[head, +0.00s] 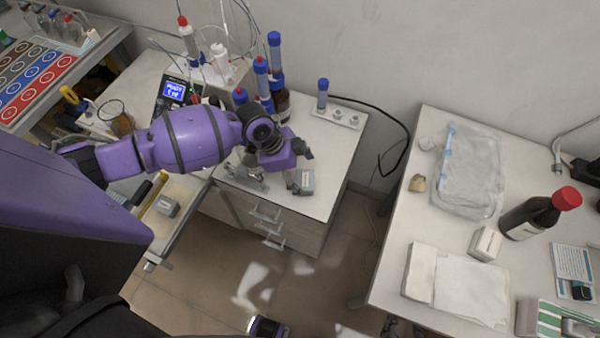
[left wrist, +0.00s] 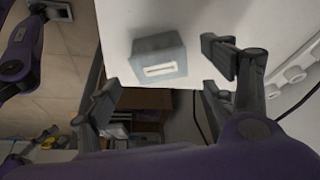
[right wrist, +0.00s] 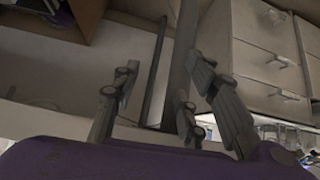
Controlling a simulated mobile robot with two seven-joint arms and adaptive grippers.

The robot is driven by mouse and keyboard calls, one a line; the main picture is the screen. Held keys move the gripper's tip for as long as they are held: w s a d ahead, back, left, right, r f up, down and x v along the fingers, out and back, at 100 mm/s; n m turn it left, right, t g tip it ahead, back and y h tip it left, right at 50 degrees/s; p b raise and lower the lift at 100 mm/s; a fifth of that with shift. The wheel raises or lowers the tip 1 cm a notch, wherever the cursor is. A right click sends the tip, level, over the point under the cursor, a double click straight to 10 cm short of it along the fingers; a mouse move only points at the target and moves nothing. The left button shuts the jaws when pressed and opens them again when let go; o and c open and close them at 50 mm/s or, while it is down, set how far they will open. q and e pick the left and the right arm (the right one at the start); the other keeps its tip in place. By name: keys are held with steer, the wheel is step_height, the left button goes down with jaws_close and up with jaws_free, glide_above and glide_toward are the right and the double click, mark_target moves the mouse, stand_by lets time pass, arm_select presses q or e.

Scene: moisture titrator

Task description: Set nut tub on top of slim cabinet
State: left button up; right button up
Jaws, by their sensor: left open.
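A small grey tub (head: 302,181) with a white label stands upright on the white top of the slim drawer cabinet (head: 325,165), near its front edge. The label is too small to read. The tub also shows in the left wrist view (left wrist: 158,62), beside the edge of the white top. My left gripper (head: 298,156) is open just above and behind the tub; in the left wrist view its fingers (left wrist: 160,78) are apart on either side of it, with nothing gripped. My right gripper (right wrist: 163,82) is open and empty, low in front of drawer fronts.
Blue-capped bottles (head: 265,80) and a small rack (head: 335,117) stand behind on the cabinet. A similar grey box (head: 166,207) is on the left cart. The right table holds a brown bottle (head: 530,218), papers and a plastic bag (head: 468,175). Floor separates cabinet and table.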

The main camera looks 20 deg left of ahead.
arm_select(q)
steer(key=shift+a+r, duration=0.1)
steer(key=shift+r, duration=0.15)
steer(key=p+v, duration=0.2)
steer(key=v, duration=0.1)
steer(key=shift+r, duration=0.1)
stand_by(0.4)
steer(key=shift+s, duration=0.1)
stand_by(0.3)
